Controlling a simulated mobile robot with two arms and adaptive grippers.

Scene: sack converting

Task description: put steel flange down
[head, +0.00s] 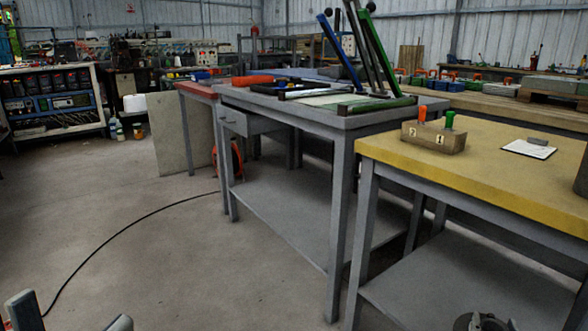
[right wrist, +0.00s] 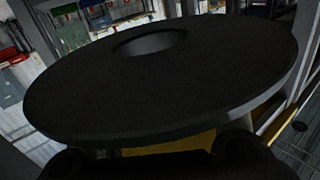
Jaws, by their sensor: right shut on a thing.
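The steel flange (right wrist: 95,90) is a dark, thick disc with a round hole in its middle. It fills most of the right wrist view, close to the camera. My right gripper (right wrist: 165,163) is shut on it at the lower edge of that view; the flange hides much of the fingers. In the head view, only a dark shape at the bottom right may be my right gripper or its load; I cannot tell which. My left gripper (head: 70,318) shows at the bottom left of the head view, fingertips apart and empty.
A yellow-topped table (head: 480,175) holds a block (head: 433,138) with orange and green pegs and a white sheet (head: 528,149). A dark object (head: 582,172) is cut off at the right edge. A grey workbench (head: 340,118) carries tools. Floor at left is clear except a cable (head: 110,235).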

